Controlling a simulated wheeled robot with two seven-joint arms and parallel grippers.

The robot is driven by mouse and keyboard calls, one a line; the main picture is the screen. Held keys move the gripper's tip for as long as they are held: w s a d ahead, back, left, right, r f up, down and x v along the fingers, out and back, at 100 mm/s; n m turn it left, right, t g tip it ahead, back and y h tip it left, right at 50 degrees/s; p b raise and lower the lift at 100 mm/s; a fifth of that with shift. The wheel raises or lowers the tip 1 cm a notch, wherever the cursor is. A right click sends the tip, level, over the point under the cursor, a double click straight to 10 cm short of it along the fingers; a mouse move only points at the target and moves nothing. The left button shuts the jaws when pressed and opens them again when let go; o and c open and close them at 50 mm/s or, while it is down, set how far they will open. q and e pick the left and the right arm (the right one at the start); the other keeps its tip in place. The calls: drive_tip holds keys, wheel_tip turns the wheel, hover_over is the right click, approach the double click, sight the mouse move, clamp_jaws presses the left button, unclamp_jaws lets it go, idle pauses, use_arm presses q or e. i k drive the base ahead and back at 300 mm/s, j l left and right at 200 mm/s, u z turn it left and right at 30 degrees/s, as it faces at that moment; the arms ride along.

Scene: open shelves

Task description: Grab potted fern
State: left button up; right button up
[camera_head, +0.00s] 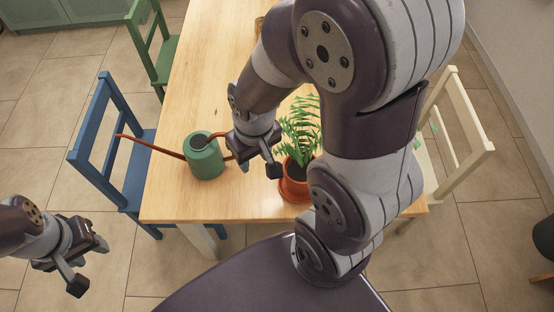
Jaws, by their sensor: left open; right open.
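The potted fern (295,187) stands upright near the front edge of the wooden table, in an orange pot with green fronds. My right arm covers part of its right side. My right gripper (259,172) is open, just left of the fern and above the table. It looks close to the fronds and pot, but I cannot tell whether it touches them. My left gripper (90,268) is open and empty at the lower left, over the floor and away from the table.
A green watering can (204,160) with a long brown spout stands left of the fern on the table (205,95). A blue chair (92,130), a green chair (160,50) and a cream chair (465,130) surround the table. The table's front left corner is clear.

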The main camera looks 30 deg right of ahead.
sight(293, 186)
drive_tip(key=l+z, duration=0.1)
drive_tip(key=z, duration=1.5)
drive_tip(key=i+l+u, duration=0.1)
drive_tip(key=l+u, duration=0.3)
drive_tip(key=l, duration=0.45)
drive_tip(key=l+u, duration=0.4)
drive_tip(key=l, duration=0.5)
